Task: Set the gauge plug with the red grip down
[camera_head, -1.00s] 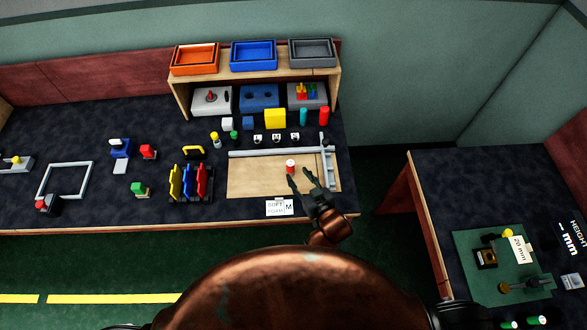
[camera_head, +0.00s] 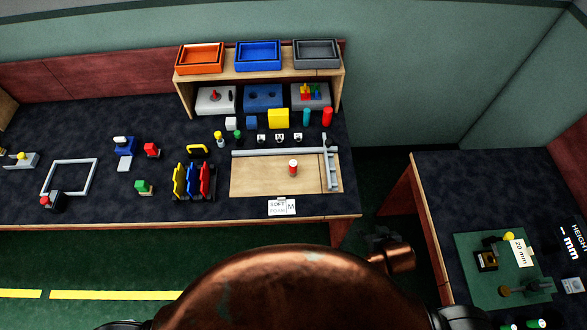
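A small red-and-white cylinder (camera_head: 293,168), which looks like the gauge plug with the red grip, stands upright on the wooden board (camera_head: 255,176) on the left bench. Nothing holds it. My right gripper (camera_head: 379,238) is a dark, partly hidden shape at the front right of that bench, well apart from the plug. Its fingers cannot be made out. My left gripper is out of view.
Grey metal bars (camera_head: 328,165) edge the board at the back and right. A white card (camera_head: 282,207) lies at its front. A rack with coloured handles (camera_head: 191,182) stands left. A green mat (camera_head: 478,275) lies on the right bench.

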